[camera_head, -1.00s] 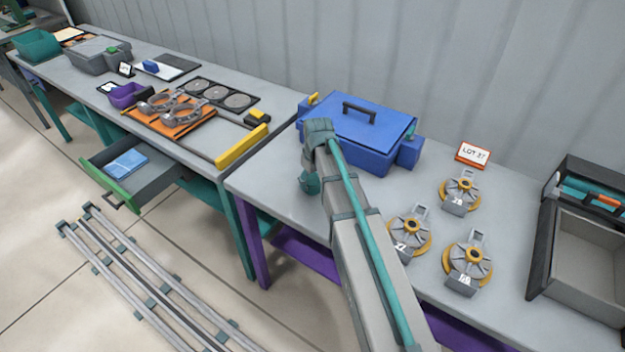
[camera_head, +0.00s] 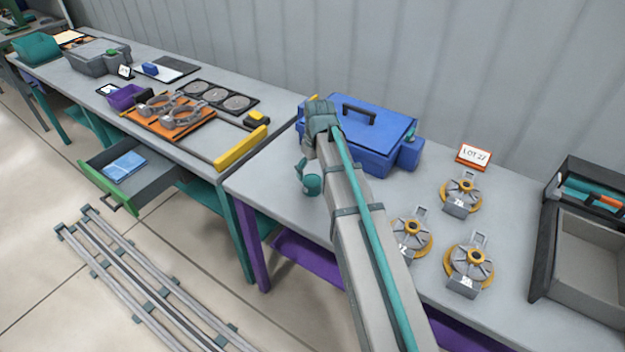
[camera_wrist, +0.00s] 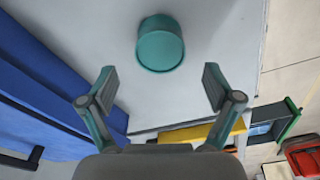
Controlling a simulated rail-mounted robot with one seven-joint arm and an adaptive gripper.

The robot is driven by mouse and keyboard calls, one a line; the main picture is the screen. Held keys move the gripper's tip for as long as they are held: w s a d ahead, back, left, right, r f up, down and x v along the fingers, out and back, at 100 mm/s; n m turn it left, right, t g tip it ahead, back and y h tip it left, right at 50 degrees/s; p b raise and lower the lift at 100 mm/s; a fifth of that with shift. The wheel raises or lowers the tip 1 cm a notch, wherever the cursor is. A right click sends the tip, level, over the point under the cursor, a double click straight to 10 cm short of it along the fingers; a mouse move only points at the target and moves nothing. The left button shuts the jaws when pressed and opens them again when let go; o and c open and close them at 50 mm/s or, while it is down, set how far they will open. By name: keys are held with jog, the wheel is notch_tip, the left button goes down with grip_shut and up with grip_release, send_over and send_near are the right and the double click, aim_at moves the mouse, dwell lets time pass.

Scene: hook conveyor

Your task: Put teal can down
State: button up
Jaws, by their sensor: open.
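The teal can (camera_wrist: 160,45) stands upright on the grey table (camera_wrist: 215,35), ahead of my fingertips in the wrist view. My gripper (camera_wrist: 159,71) is open, with a finger to either side and clear space between them; neither finger touches the can in that view. In the head view the can (camera_head: 312,184) shows partly beside my arm, on the table in front of the blue box. Most of my gripper is hidden by my arm there.
The blue box (camera_head: 370,145) with a dark handle stands close behind the can. Several yellow-and-grey hook wheels (camera_head: 469,266) and an open grey case (camera_head: 585,255) lie to the right. The neighbouring table's yellow bar (camera_head: 242,148) is to the left. The table's front edge is near.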

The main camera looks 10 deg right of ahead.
aim_at(315, 182)
jog(key=r, duration=0.3)
jog(key=r+b, duration=0.1)
jog(key=r, duration=0.1)
jog(key=shift+s+d+r, duration=0.15)
jog(key=shift+s+r, duration=0.15)
jog(key=shift+o, duration=0.5)
jog(key=shift+r, duration=0.35)
